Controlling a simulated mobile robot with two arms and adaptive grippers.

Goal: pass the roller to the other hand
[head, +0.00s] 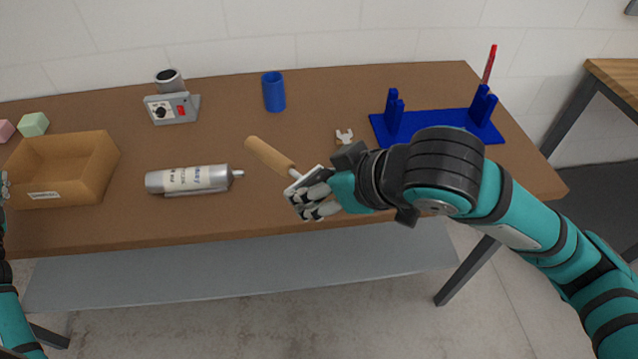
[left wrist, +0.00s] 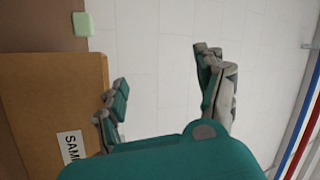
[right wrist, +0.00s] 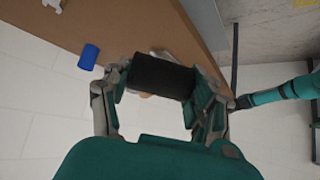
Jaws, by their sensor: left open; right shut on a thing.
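The roller has a tan wooden handle (head: 268,153) that points up and left in the head view. Its black drum (right wrist: 160,76) shows in the right wrist view between the fingers. My right gripper (head: 314,198) is shut on the roller and holds it above the table's front edge. The fingers hide part of the roller's head end. My left gripper (left wrist: 166,85) is open and empty in the left wrist view, near the cardboard box. Only a sliver of it shows at the left edge of the head view, well apart from the roller.
The brown table (head: 220,130) carries an open cardboard box (head: 112,160), a silver tube (head: 190,180), a grey device (head: 172,108), a blue cup (head: 273,91) and a blue stand (head: 435,122) with a red tool. Green (head: 34,124) and pink blocks lie behind the box.

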